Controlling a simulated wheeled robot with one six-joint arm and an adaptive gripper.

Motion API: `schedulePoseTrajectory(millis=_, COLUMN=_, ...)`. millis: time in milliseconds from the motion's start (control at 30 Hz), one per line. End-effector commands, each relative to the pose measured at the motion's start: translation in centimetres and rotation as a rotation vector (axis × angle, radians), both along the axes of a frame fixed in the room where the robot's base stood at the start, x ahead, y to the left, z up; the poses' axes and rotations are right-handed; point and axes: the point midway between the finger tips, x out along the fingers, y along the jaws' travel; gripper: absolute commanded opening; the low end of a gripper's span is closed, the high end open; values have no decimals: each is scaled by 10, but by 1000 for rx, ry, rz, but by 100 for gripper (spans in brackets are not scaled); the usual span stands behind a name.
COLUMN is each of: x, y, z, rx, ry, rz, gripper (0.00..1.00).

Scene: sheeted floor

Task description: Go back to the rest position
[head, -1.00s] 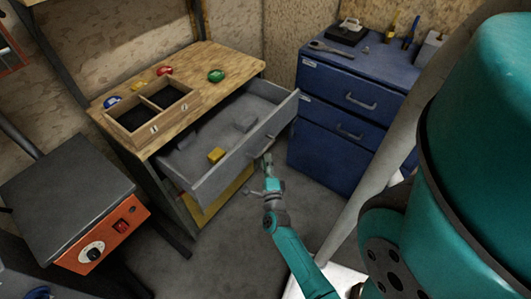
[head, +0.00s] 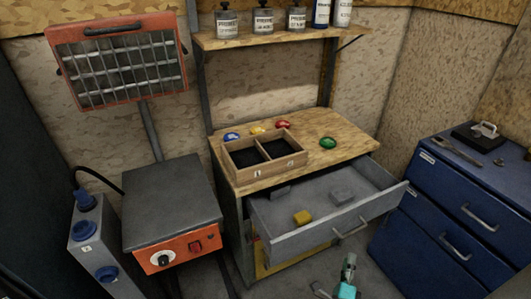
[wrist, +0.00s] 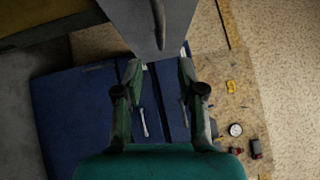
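My gripper (head: 349,262) shows at the bottom of the head view, just in front of the pulled-out grey drawer (head: 290,243) and below its handle (head: 351,228). In the wrist view my gripper (wrist: 161,65) has its two fingers well apart, with nothing held between them. The grey drawer front (wrist: 150,20) fills the top of the wrist view, beyond the fingertips. I cannot tell the exact gap to it. Most of my arm is outside the head view.
A divided wooden box (head: 262,168) and several coloured items stand on the workbench (head: 350,145). A blue cabinet (head: 450,215) stands right, an orange-fronted grey unit (head: 170,205) left. Little floor shows between them.

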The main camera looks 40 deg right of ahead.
Motion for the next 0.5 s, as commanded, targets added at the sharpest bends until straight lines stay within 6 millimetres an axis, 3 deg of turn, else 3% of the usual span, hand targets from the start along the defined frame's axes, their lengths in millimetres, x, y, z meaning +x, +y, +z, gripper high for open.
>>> schedulePoseTrajectory(millis=167, x=-1, y=5, z=0, rx=-6, ry=15, rz=9, gripper=39)
schedulePoseTrajectory(millis=267, x=-3, y=26, z=2, rx=-35, ry=73, rz=48, gripper=39)
schedulePoseTrajectory(millis=500, x=-22, y=121, z=21, rx=-223, ry=368, rz=252, gripper=39)
